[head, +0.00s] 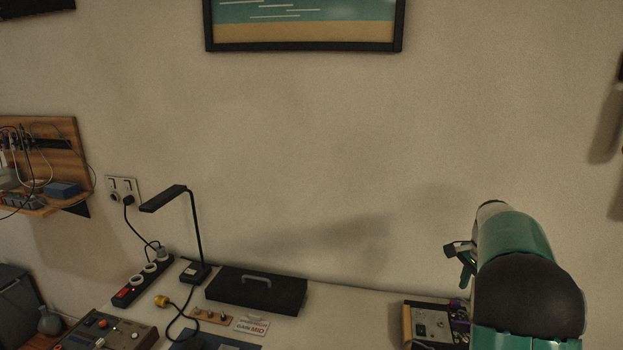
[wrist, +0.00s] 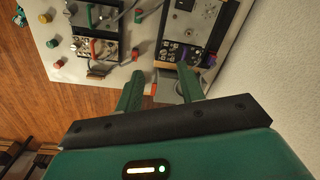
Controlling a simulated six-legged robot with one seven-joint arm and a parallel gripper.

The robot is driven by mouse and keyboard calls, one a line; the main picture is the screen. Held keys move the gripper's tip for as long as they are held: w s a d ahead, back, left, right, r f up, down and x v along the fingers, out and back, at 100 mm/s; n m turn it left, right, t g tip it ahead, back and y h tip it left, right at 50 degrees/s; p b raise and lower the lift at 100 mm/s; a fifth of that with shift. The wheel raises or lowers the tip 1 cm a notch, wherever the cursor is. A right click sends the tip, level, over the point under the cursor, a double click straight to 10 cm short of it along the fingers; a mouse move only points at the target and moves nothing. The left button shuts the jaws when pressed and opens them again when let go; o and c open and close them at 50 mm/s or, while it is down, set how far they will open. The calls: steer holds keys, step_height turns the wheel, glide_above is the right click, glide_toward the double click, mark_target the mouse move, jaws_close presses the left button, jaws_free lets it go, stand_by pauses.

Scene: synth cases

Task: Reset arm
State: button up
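My arm, teal with a black joint cover, rises at the right of the head view. Part of my gripper (head: 462,258) shows at its left side, in front of the wall and above the table. In the wrist view the two green fingers of my gripper (wrist: 160,78) stand apart. The gripper is open. A grey block and a small red piece show in the gap beyond the fingers, and nothing appears to be gripped.
The white table (head: 345,312) carries a black case (head: 256,290), a desk lamp (head: 194,235), a power strip (head: 143,279) and a control box (head: 110,330). Electronic units (wrist: 97,40) and coloured knobs lie below my gripper. A wooden shelf (head: 45,165) hangs at left. The wall's middle is clear.

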steer(key=s+a+r+n+t, duration=0.2)
steer(key=s+a+r+n, duration=0.5)
steer(key=s+a+r, duration=0.6)
steer(key=s+a+f+n+t, duration=0.1)
steer(key=s+a+n, duration=0.3)
steer(key=s, duration=0.5)
steer(key=s+a+f+n+t, duration=0.1)
steer(key=s+a+f+n, duration=0.2)
steer(key=s+a+n, duration=0.2)
steer(key=s+a, duration=0.3)
steer(key=s, duration=0.1)
steer(key=shift+s+a+f+t, duration=0.2)
steer(key=shift+a+f+t, duration=0.05)
steer(key=shift+a+t, duration=0.15)
steer(key=shift+d, duration=0.15)
